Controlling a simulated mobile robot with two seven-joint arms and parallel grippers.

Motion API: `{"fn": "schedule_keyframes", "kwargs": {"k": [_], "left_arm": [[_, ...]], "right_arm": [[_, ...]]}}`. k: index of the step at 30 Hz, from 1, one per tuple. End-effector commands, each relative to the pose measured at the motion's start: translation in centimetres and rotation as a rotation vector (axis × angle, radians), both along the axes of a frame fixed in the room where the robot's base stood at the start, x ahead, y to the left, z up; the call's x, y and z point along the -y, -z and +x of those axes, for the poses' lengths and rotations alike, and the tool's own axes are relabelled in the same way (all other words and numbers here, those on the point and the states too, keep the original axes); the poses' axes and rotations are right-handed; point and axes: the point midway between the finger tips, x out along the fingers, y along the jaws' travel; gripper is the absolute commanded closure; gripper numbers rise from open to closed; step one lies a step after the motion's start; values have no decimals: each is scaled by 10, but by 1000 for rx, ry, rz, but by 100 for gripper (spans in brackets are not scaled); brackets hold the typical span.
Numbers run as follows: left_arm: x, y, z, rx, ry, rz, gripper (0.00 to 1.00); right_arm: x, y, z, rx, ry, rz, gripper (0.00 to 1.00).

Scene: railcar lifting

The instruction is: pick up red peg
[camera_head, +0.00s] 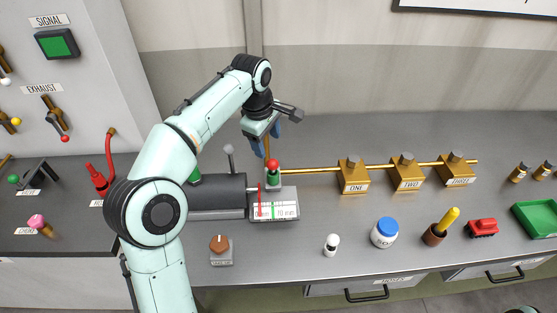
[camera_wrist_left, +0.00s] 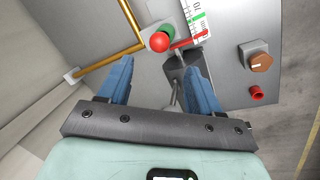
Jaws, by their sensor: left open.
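A short red peg (camera_wrist_left: 256,93) stands on the grey bench in the left wrist view, near the orange-brown knob (camera_wrist_left: 259,63). It is right of and apart from my left gripper (camera_wrist_left: 158,66). I cannot find this peg in the head view, where my arm covers part of the bench. My left gripper (camera_head: 266,138) is open and empty in the head view, above and behind the red ball-topped fitting (camera_head: 272,164) by the gauge. My right gripper is not in view.
A gauge (camera_head: 274,211) with a red pointer adjoins a dark cylinder (camera_head: 222,193). A brass pipe runs right to brass blocks (camera_head: 354,177). A blue-lidded jar (camera_head: 385,233), a red toy car (camera_head: 482,228) and a green tray (camera_head: 535,216) stand at the right.

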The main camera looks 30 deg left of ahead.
Motion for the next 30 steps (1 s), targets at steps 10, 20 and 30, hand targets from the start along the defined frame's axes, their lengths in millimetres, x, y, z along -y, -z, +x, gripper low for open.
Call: {"fn": "schedule_keyframes", "kwargs": {"k": [10, 20, 30], "left_arm": [[1, 63, 12, -7, 1, 0, 36], [3, 94, 24, -7, 0, -1, 36], [3, 117, 30, -3, 0, -1, 36]], "right_arm": [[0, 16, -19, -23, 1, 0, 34], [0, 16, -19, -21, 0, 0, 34], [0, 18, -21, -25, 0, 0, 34]]}}
